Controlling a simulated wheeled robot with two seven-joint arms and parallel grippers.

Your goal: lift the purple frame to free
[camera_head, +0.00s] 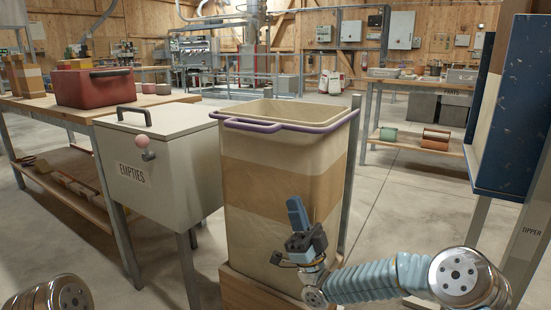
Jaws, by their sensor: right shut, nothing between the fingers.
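The purple frame (318,128) lies around the top rim of a tall tan bin (285,175). A purple handle loop sticks out at its front left. The bin stands upright on a wooden base, and its inside is mostly hidden. My right gripper (297,205) is in front of the bin's lower front face, well below the frame. Its blue fingers point up and are shut with nothing between them. I cannot tell whether it touches the bin. Only a rounded part of my left arm shows at the bottom left; its gripper is out of view.
A pale box marked EMPTIES (165,170) stands close left of the bin. A wooden bench (60,112) with a red crate (93,88) is farther left. A blue-sided tipper (512,110) stands at the right. Open floor (395,190) lies between bin and tipper.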

